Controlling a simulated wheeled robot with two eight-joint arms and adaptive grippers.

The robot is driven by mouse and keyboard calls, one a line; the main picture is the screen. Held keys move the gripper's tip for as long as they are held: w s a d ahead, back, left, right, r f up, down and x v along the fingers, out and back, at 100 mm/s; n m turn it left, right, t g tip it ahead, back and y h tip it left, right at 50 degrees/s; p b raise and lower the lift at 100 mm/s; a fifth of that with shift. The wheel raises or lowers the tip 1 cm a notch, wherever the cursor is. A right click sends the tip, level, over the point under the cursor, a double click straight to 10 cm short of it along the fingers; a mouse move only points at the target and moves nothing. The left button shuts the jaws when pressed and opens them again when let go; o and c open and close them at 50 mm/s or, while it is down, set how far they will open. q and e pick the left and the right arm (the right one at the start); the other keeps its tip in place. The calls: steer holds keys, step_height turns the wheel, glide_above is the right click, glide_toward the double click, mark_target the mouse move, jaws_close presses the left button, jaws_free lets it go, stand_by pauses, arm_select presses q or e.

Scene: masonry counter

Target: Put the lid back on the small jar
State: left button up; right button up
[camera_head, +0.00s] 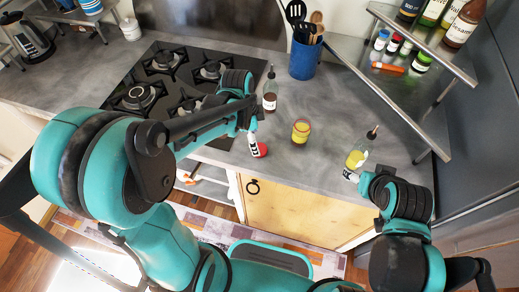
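The small jar (300,131) stands upright on the grey counter, with yellow contents and a reddish rim. A red round piece that looks like the lid (261,150) is at the tips of my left gripper (253,145), left of the jar and near the counter's front edge. I cannot tell whether the fingers are closed on it or it rests on the counter. My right gripper (350,177) is low at the counter's front edge, right of the jar and apart from it. Its fingers are mostly hidden by its own wrist.
A dark-topped bottle (270,94) stands behind my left gripper. An oil bottle (359,154) stands close to my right gripper. A blue utensil holder (304,58), a gas stove (165,83) and a metal shelf (421,54) with bottles surround the clear counter around the jar.

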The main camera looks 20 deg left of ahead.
arm_select(q)
steer(key=f, duration=0.1)
steer(key=f+b, duration=0.1)
steer(key=f, duration=0.1)
steer(key=d+f+b, duration=0.1)
steer(key=f, duration=0.1)
steer(key=shift+w, duration=0.25)
steer(key=c, duration=0.7)
